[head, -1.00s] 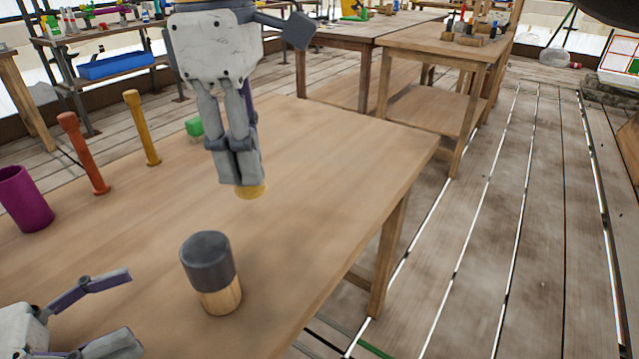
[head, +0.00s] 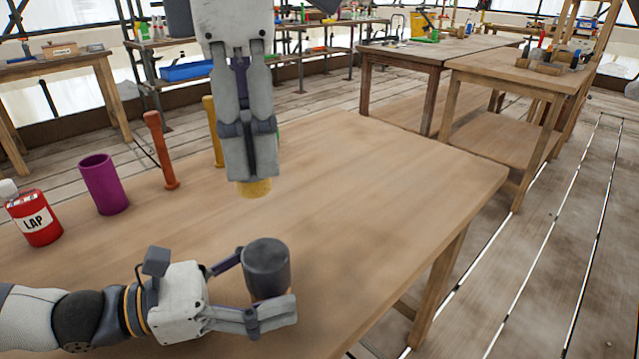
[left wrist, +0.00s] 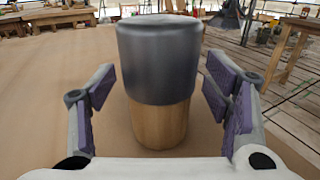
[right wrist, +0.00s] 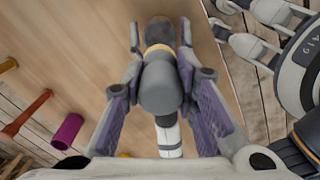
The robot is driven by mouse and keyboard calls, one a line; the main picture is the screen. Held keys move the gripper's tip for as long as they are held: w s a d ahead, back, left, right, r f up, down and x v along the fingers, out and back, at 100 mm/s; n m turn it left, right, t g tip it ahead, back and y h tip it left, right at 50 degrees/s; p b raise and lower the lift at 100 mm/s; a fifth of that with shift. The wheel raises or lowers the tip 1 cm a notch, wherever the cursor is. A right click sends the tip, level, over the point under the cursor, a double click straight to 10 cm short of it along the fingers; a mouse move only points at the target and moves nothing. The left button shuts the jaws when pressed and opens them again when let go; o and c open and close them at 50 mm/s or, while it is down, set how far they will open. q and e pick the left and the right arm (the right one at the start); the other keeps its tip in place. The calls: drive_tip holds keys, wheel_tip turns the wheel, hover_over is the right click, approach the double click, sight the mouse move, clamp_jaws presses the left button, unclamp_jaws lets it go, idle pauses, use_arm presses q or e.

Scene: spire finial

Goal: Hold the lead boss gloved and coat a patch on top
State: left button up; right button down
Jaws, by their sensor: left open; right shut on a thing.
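The lead boss (head: 268,262) is a dark grey rounded cylinder standing upright on a wooden base near the table's front edge; the wooden base (left wrist: 158,122) shows below it in the left wrist view. My left gripper (head: 272,298) is open around the boss, one finger on each side, with gaps between the fingers and the boss in the left wrist view. My right gripper (head: 252,180) hangs above the table behind the boss, shut on a tool with a yellow tip (head: 254,189). A dark grey rounded body (right wrist: 160,88) lies between its fingers in the right wrist view.
A red bottle (head: 35,217) marked LAP, a purple cup (head: 104,186), an orange peg (head: 160,150) and a yellow peg (head: 212,130) stand along the table's left and far side. The tabletop (head: 390,190) to the right is clear up to its edge.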

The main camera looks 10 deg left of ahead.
use_arm(q)
drive_tip(key=shift+d, duration=0.1)
drive_tip(key=c, duration=1.4)
drive_tip(key=shift+o, duration=0.2)
use_arm(e)
hover_over(266, 252)
drive_tip(key=shift+f, duration=3.85)
